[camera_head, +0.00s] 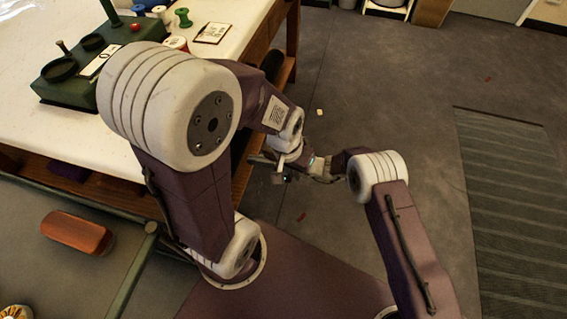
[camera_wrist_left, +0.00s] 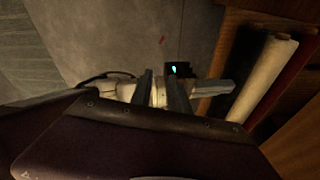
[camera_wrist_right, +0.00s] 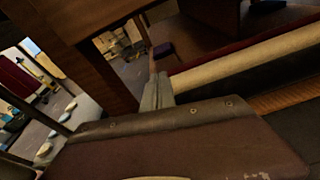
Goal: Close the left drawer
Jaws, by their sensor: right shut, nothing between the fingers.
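The wooden side of the table (camera_head: 270,40) shows in the head view, but I cannot make out the left drawer's front or how far it is out; my left arm covers much of that side. My left gripper (camera_wrist_left: 162,84) has its two dark fingers apart, with part of my right wrist seen between and behind them. My right gripper (camera_wrist_right: 158,92) has its fingers together and empty, near a dark wooden panel (camera_wrist_right: 85,18) and post. In the left wrist view it points right, towards the table's wood (camera_wrist_left: 300,135).
Fabric rolls (camera_wrist_right: 240,62) lie beside my right gripper. The tabletop (camera_head: 90,140) holds a green stand (camera_head: 75,90), spools (camera_head: 182,17) and a card (camera_head: 213,32). A brown brush (camera_head: 77,232) lies at the lower left. The grey floor is open, with a striped mat (camera_head: 515,200) at right.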

